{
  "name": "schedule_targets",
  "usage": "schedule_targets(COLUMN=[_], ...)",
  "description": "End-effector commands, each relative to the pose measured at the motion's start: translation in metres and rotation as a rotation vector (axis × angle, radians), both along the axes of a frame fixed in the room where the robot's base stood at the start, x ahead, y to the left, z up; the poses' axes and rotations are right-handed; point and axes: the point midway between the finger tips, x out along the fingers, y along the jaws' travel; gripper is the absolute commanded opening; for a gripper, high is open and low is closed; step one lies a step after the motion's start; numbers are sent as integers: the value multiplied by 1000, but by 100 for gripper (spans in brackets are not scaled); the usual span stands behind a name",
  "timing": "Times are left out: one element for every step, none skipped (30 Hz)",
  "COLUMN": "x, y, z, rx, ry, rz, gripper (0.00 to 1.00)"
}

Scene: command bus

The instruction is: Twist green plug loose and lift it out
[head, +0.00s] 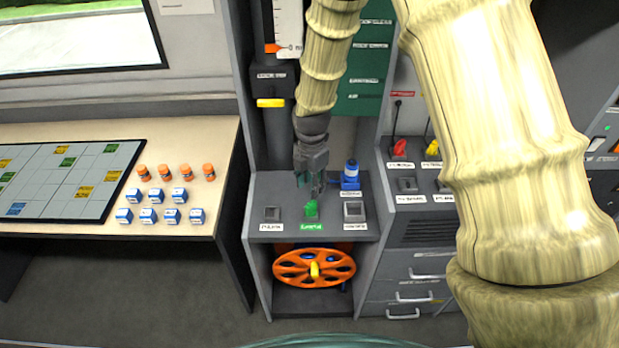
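The green plug (311,209) stands on the sloped grey panel (289,190) in the head view, above a green label and between two grey sockets. My gripper (316,188) points down just above the plug, with its fingertips close to the plug's top. A small gap seems to show between the dark fingers, but they are small in the picture. I cannot tell whether they touch the plug. My arm comes down from the top of the picture.
An orange reel (314,268) sits below the panel.

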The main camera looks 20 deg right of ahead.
Motion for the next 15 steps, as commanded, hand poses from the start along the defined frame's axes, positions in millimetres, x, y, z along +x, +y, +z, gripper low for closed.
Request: schedule_targets(x=[-1,-1,-1,-1,-1,-1,-1,0,0,-1,0,0,0,0,0], y=[0,0,0,0,1,1,1,1,1,1,1,2,2,2,3], z=[-5,-8,-13,-16,-20,-24,-28,-31,-36,-39,-42,-47,-50,-53,-58], rx=[0,0,0,0,0,0,0,0,-1,-1,-1,0,0,0,-1], ry=[2,2,2,2,2,3,2,1,2,2,2,1,1,1,2], rz=[-1,-1,0,0,0,0,-1,-1,1,2,2,1,0,1,2], gripper=[39,39,39,39,39,39,39,39,39,39,39,39,39,39,39])
